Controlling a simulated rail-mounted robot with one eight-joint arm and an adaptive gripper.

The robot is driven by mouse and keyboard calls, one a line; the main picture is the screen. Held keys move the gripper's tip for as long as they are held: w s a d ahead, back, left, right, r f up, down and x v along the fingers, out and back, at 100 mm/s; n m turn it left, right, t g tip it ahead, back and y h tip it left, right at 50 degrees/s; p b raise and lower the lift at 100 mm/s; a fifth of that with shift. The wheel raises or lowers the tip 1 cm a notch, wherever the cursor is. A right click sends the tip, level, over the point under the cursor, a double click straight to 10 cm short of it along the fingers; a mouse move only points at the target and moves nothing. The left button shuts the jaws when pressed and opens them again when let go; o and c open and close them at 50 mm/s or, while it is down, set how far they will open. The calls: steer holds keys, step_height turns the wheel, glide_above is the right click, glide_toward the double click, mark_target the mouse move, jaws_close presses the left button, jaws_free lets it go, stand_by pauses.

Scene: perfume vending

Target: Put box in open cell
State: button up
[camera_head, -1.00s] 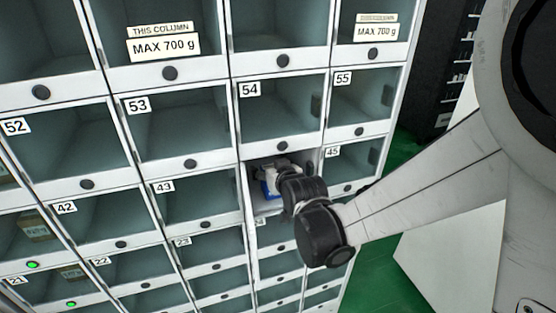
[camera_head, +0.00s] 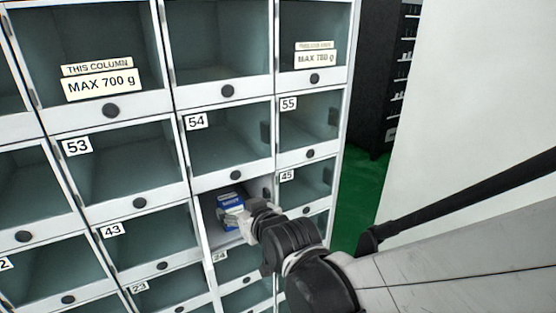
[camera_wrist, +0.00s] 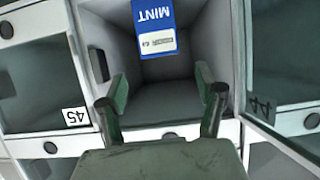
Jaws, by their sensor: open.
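A small blue and white box marked MINT (camera_wrist: 154,28) is inside the open cell (camera_wrist: 195,45), towards its back in the wrist view. In the head view the box (camera_head: 230,212) shows in the open cell (camera_head: 212,232), between cells 43 and 45. My gripper (camera_wrist: 161,92) is open, with its two green-padded fingers apart at the mouth of the cell. The box lies beyond the fingertips, with a visible gap. In the head view my gripper (camera_head: 255,210) is at the cell opening, partly hidden by my wrist.
The open door marked 44 (camera_wrist: 262,100) stands at the right in the wrist view, close to my gripper. Closed cell 45 (camera_wrist: 45,85) is at the left there. Green floor (camera_head: 358,205) shows right of the locker in the head view.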

steer(key=s+d+r+m+g+h, duration=0.1)
steer(key=s+d+m+h, duration=0.1)
steer(key=d, duration=0.8)
steer(key=s+d+r+m+g+h, duration=0.1)
steer(key=s+d+r+h, duration=0.15)
steer(key=d, duration=0.65)
steer(key=s+d+f+m+g+h, duration=0.2)
steer(key=s+d+m+h, duration=0.1)
steer(key=s+d, duration=1)
steer(key=shift+d+m, duration=0.2)
steer(key=shift+m, duration=0.1)
